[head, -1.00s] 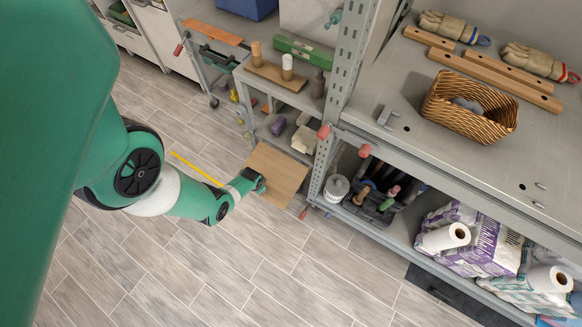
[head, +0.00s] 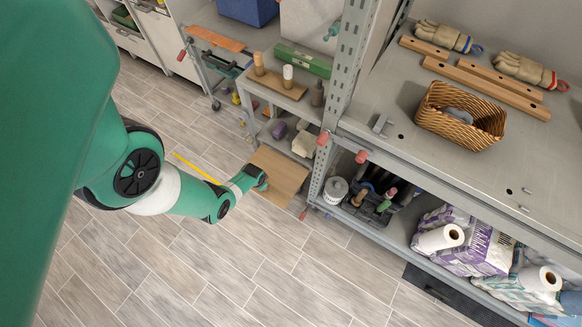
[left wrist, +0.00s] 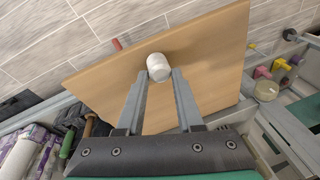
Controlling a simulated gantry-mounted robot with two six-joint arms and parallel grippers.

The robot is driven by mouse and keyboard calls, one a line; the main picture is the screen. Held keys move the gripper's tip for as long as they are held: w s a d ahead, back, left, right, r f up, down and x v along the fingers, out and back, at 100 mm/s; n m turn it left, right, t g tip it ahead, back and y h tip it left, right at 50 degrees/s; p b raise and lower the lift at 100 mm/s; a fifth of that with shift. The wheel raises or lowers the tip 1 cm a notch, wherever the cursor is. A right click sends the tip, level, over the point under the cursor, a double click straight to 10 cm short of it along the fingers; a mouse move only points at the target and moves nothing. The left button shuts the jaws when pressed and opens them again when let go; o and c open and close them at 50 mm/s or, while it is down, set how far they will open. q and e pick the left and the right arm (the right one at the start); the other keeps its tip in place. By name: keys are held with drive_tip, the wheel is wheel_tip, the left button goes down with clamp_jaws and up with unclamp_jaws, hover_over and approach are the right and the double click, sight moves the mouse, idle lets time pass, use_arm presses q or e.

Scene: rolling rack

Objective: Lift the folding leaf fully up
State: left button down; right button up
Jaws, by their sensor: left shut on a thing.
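The folding leaf is a light brown wooden panel (head: 287,174) at the near end of the grey rolling rack in the head view. It also fills the middle of the left wrist view (left wrist: 205,55). A pale, rounded knob (left wrist: 158,66) stands out from its face. My left gripper (left wrist: 160,76) is shut on this knob, one finger on each side. In the head view my left gripper (head: 262,181) is at the leaf's left side, partly hidden by its own wrist. The leaf's exact angle is hard to tell. My right gripper is not in view.
The rack (head: 270,88) carries wooden pieces and a green box (head: 303,59). A metal shelving unit (head: 345,80) stands close on the right, with a wicker basket (head: 460,115) above and paper rolls (head: 440,238) below. The tiled floor in front is clear.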

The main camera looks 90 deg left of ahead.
use_arm(q)
drive_tip(key=c, duration=0.8)
unclamp_jaws()
drive_tip(key=shift+w+a+r, duration=0.3)
drive_tip(key=shift+w+a, duration=0.15)
drive_tip(key=shift+a, duration=0.3)
drive_tip(key=shift+c, duration=0.2)
drive_tip(key=shift+o, duration=1.2)
drive_tip(key=shift+w+a+r, duration=0.1)
drive_tip(key=shift+w+a, duration=0.05)
drive_tip(key=shift+a, duration=0.15)
drive_tip(key=shift+s+d, duration=0.2)
drive_tip(key=shift+d, duration=0.15)
drive_tip(key=p+v, duration=0.6)
drive_tip(key=v, duration=0.5)
drive_tip(key=shift+d+p, duration=0.15)
drive_tip(key=shift+p, duration=0.25)
drive_tip(key=shift+r, duration=0.1)
